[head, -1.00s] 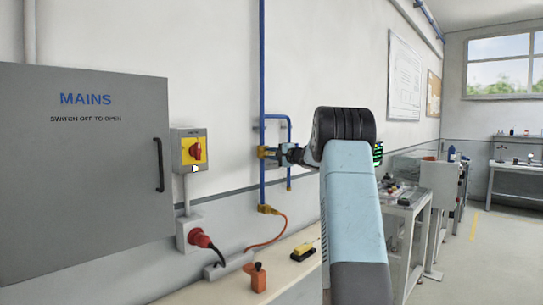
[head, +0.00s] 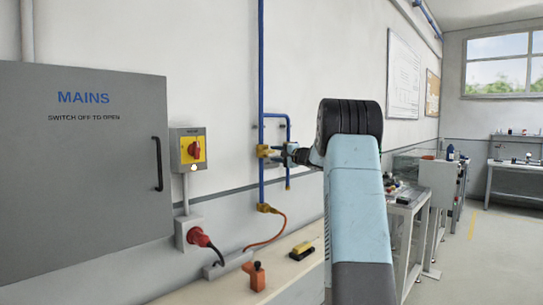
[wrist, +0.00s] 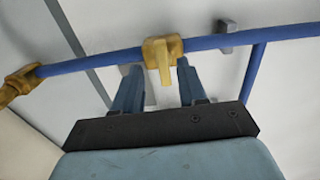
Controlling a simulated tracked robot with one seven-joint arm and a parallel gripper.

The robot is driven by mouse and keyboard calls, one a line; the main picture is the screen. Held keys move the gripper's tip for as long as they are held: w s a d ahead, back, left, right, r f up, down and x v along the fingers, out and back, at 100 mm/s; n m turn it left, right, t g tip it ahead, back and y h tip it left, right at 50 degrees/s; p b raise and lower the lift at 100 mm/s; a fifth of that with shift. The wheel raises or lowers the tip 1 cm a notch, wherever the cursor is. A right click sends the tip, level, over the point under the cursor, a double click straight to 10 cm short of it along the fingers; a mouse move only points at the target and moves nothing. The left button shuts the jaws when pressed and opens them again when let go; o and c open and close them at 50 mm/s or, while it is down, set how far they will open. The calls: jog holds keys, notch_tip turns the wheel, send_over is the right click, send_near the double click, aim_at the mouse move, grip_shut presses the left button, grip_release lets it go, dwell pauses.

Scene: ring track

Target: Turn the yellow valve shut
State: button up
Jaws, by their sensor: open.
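The yellow valve (wrist: 155,47) sits on a blue pipe (wrist: 95,62) in the wrist view. Its yellow handle (wrist: 165,74) points down in that picture, crosswise to the pipe. My gripper (wrist: 160,62) is open, with one blue-grey finger on each side of the handle. I cannot tell whether either finger touches it. In the head view the valve (head: 263,151) shows on the vertical blue pipe, and my gripper (head: 284,154) is just to its right. My arm's dark wrist hides part of the gripper there.
A grey MAINS cabinet (head: 80,165) and a red-and-yellow switch (head: 193,150) are on the wall to the left. An orange hose (head: 272,236) runs from the lower pipe fitting (head: 267,208). A bench below holds an orange object (head: 254,275) and a yellow-and-black one (head: 301,250).

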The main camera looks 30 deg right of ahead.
jog(key=v, duration=1)
jog(key=shift+s, duration=0.2)
jog(key=s+a+f+n+g, duration=0.1)
jog(key=s+a+n+g, duration=0.2)
jog(key=s+a, duration=0.5)
jog(key=s+a+n+g, duration=0.25)
jog(key=s+a, duration=0.25)
jog(key=a, duration=0.7)
jog(key=s+a+f+n+g, duration=0.1)
jog(key=s+a+n+g, duration=0.1)
jog(key=s+a+g, duration=0.5)
jog(key=s+a+f+n+h, duration=0.2)
jog(key=s+f, duration=0.1)
jog(key=s, duration=0.5)
jog(key=s+a+f+n+h, duration=0.2)
jog(key=s+f, duration=0.1)
jog(key=s, duration=0.6)
jog(key=s+a+f+n+t+h, duration=0.1)
jog(key=s+f, duration=0.3)
jog(key=s, duration=0.5)
jog(key=shift+a+n+h, duration=0.45)
jog(key=shift+n+h, duration=0.15)
jog(key=shift+n, duration=0.05)
